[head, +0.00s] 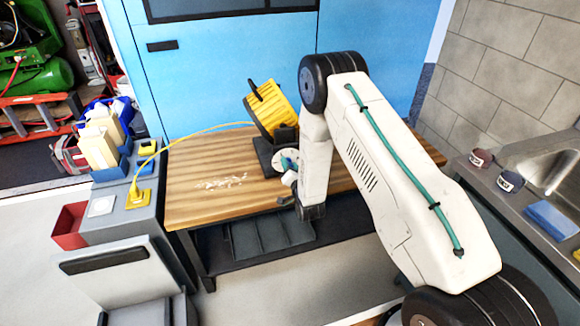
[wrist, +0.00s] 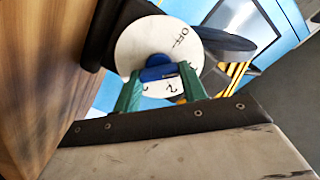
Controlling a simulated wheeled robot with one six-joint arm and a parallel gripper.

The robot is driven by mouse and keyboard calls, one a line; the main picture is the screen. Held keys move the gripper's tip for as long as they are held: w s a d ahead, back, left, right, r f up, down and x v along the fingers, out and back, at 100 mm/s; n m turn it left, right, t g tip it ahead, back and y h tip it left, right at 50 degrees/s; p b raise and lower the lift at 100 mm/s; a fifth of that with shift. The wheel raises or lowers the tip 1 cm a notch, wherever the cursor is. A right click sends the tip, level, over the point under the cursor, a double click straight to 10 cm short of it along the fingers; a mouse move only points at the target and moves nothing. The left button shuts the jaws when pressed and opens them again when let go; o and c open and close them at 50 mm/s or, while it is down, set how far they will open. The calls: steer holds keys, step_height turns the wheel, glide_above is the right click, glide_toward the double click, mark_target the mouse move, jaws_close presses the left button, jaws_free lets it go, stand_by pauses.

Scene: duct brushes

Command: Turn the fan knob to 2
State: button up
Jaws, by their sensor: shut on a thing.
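The yellow fan (head: 268,107) stands on the wooden bench with its round white dial (head: 279,161) facing the front. In the wrist view the dial (wrist: 138,45) shows OFF at the upper right and a 2 just below the blue knob (wrist: 157,68). Other marks are partly hidden by the fingers. My gripper (wrist: 160,78) has its green fingers shut on the knob, one on each side. In the head view my gripper (head: 289,164) is at the dial, and the knob is mostly hidden. I cannot tell which mark the knob points to.
The wooden bench (head: 215,202) bears pale crumbs left of the fan. A yellow cord runs to a plug (head: 139,197) on the grey cabinet at left.

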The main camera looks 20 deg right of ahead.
steer(key=m, duration=0.7)
steer(key=shift+d+f, duration=0.1)
steer(key=shift+f, duration=0.05)
steer(key=m, duration=0.4)
steer(key=shift+m, duration=0.4)
steer(key=shift+f+m, duration=0.15)
steer(key=shift+m, duration=1.65)
steer(key=o, duration=1)
steer(key=shift+s, duration=0.1)
steer(key=s, duration=0.7)
steer(key=shift+s, duration=0.35)
